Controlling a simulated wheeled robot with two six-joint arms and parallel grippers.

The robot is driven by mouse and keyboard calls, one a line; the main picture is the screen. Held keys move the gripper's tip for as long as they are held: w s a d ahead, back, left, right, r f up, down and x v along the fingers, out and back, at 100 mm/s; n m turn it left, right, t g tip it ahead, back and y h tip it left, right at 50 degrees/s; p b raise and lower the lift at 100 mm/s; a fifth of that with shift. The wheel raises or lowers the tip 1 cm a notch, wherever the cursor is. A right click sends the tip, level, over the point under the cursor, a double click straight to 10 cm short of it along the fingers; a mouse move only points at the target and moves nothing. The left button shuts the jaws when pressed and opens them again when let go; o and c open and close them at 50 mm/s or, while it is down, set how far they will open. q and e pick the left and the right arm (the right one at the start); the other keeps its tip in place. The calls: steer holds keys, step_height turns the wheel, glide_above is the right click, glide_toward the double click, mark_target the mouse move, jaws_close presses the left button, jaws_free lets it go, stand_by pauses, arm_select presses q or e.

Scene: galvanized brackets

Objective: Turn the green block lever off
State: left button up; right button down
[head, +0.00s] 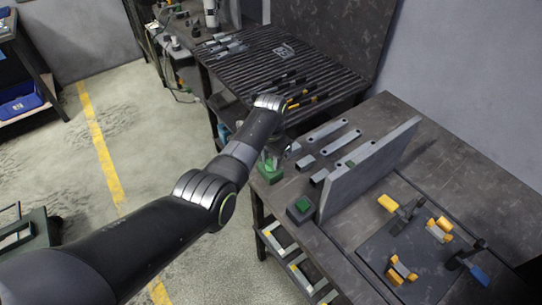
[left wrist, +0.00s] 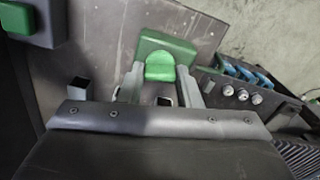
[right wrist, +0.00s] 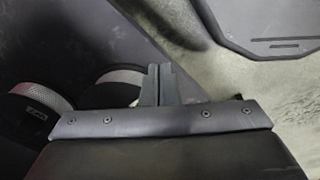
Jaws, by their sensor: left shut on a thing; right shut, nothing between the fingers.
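The green block (head: 270,171) sits at the near left corner of the dark workbench, beside my left gripper (head: 274,152). In the left wrist view the green block (left wrist: 152,42) carries a rounded, brighter green lever (left wrist: 160,66). My left gripper (left wrist: 160,90) has one finger on each side of the lever and is shut on it. The arm and wrist hide part of the block in the head view. My right gripper (right wrist: 158,85) is shut and empty, with its fingertips together, away from the bench things.
A green button on a dark box (head: 300,208) stands nearer on the bench edge. A grey upright plate (head: 368,170) stands to its right. Several grey bars (head: 327,131) lie behind. Clamps with yellow and blue handles (head: 437,230) sit on a dark plate at right.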

arm_select(q)
steer(key=n+p, duration=0.1)
steer(key=n, duration=0.2)
steer(key=shift+r+n, duration=0.1)
steer(key=shift+n, duration=0.2)
steer(key=n+p, duration=0.1)
steer(key=n, duration=0.2)
steer(key=shift+w+n, duration=0.1)
steer(key=shift+n, duration=0.2)
steer(key=n, duration=0.4)
steer(key=shift+n+p, duration=0.3)
steer(key=shift+p, duration=0.05)
steer(key=shift+n, duration=1.7)
steer(key=o, duration=1)
